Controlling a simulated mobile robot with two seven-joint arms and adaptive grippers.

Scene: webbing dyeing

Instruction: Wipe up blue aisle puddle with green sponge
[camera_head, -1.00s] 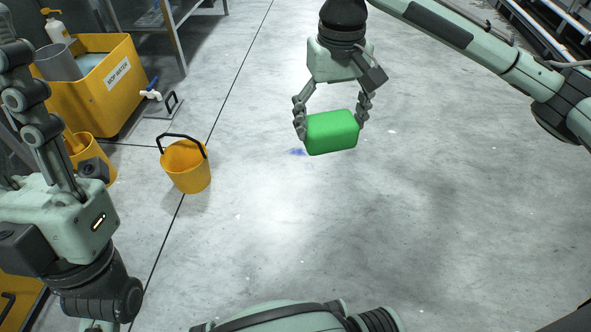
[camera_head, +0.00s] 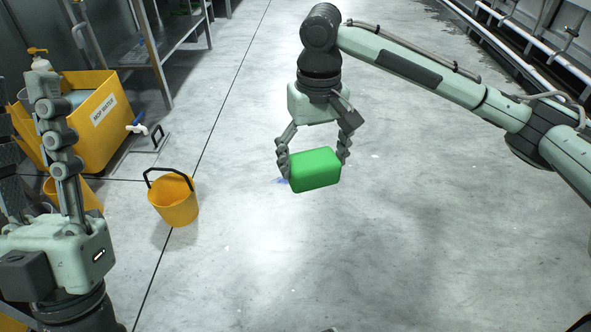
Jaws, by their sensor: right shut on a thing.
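A green sponge (camera_head: 315,172) is held in my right gripper (camera_head: 314,158), whose fingers are shut on its two sides. A small blue puddle (camera_head: 282,181) shows on the grey floor just left of the sponge's lower left edge. Most of it appears hidden behind the sponge and the finger. I cannot tell whether the sponge touches the floor. My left gripper (camera_head: 28,110) is at the left edge, fingers pointing up and spread apart, with nothing seen between them.
A yellow bucket (camera_head: 174,204) with a black handle stands left of the puddle. A yellow mop water tub (camera_head: 98,120) with a tap, and a metal table (camera_head: 150,42), stand at the upper left. Pipes (camera_head: 520,40) run along the upper right. The floor at centre and right is clear.

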